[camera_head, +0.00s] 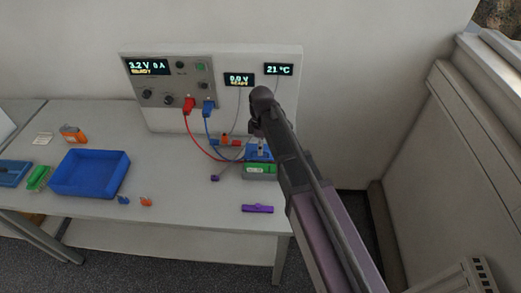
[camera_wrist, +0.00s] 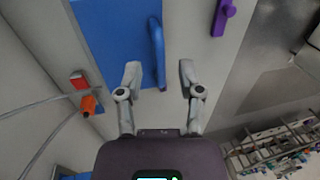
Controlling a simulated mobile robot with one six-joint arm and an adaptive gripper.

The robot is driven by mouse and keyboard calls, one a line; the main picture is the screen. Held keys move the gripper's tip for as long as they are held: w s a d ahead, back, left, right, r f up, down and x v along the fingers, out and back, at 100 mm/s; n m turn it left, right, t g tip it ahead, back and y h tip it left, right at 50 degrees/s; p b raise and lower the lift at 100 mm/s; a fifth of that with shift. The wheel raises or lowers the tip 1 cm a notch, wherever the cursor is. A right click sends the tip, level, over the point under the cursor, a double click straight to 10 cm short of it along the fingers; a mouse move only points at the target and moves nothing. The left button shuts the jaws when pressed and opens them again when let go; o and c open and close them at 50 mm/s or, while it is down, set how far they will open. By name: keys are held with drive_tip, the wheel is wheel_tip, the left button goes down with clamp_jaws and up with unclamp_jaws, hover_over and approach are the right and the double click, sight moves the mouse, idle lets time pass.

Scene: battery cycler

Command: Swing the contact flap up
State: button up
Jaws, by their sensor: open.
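In the wrist view a flat blue plate (camera_wrist: 108,35) carries a raised, slim blue bar (camera_wrist: 157,48), which appears to belong to the contact flap. I cannot tell the flap's tilt. My gripper (camera_wrist: 160,68) is open, its two fingers on either side of the bar's near end. I see no clear contact. In the head view a small blue part (camera_head: 251,153) shows beside my arm, just behind a green block (camera_head: 259,171). My arm covers part of this area, and the gripper's fingers are hard to make out there.
A purple piece (camera_head: 257,208) lies near the table's front edge. Red (camera_head: 189,105) and blue (camera_head: 208,107) plugs and their cables run from the cycler panel (camera_head: 170,88) toward the flap area. A blue tray (camera_head: 66,191) stands at left. The table's front middle is mostly clear.

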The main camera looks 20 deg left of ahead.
idle(0.3)
clamp_jaws()
drive_tip(key=shift+a, duration=0.15)
